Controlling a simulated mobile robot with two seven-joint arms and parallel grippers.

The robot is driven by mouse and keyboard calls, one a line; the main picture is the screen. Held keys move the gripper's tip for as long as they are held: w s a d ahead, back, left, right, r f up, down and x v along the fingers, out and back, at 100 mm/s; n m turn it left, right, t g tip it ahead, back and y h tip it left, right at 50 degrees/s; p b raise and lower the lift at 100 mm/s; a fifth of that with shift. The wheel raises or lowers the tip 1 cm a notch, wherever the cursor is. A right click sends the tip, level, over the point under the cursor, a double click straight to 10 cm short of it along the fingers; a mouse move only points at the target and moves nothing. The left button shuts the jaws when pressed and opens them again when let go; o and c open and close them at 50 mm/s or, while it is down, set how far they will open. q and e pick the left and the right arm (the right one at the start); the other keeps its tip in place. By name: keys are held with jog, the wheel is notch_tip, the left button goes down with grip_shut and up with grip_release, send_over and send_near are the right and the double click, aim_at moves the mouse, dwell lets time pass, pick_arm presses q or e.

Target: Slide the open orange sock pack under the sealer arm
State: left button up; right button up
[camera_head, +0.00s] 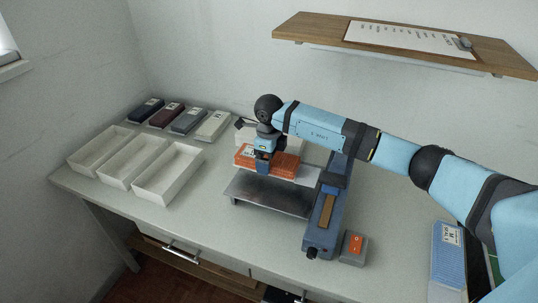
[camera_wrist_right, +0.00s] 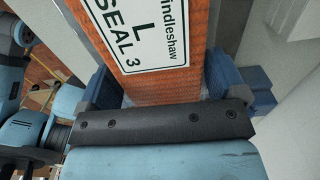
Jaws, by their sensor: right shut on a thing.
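The orange sock pack (camera_head: 287,168) with a white label lies at the back of the sealer's metal plate (camera_head: 262,194). My right gripper (camera_head: 264,164) reaches down over the pack and is shut on it. In the right wrist view the orange pack (camera_wrist_right: 165,88) sits between the two blue fingers, its label reading "L SEAL 3". The blue sealer arm (camera_head: 327,205) stands to the right of the pack, which appears to be clear of it. The pack's open end cannot be made out. My left gripper is not in view.
Three empty white trays (camera_head: 165,180) stand at the left, with several folded packs (camera_head: 186,121) behind them. A grey box with an orange switch (camera_head: 354,248) sits beside the sealer. A blue labelled pack (camera_head: 447,260) lies at the right. A wooden shelf (camera_head: 400,45) hangs above.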

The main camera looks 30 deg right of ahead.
jog(key=shift+f+b, duration=0.95)
jog(key=shift+f, duration=0.85)
jog(key=shift+s+d+r+p, duration=0.15)
jog(key=shift+s+d+p, duration=0.1)
jog(key=shift+p, duration=0.1)
jog(key=shift+s+d, duration=0.45)
jog(key=shift+s, duration=0.1)
jog(key=shift+s+d+f+p, duration=0.2)
jog(key=shift+s+d+p, duration=0.65)
jog(key=shift+s+d, duration=0.9)
jog(key=shift+s, duration=0.3)
jog(key=shift+f, duration=0.4)
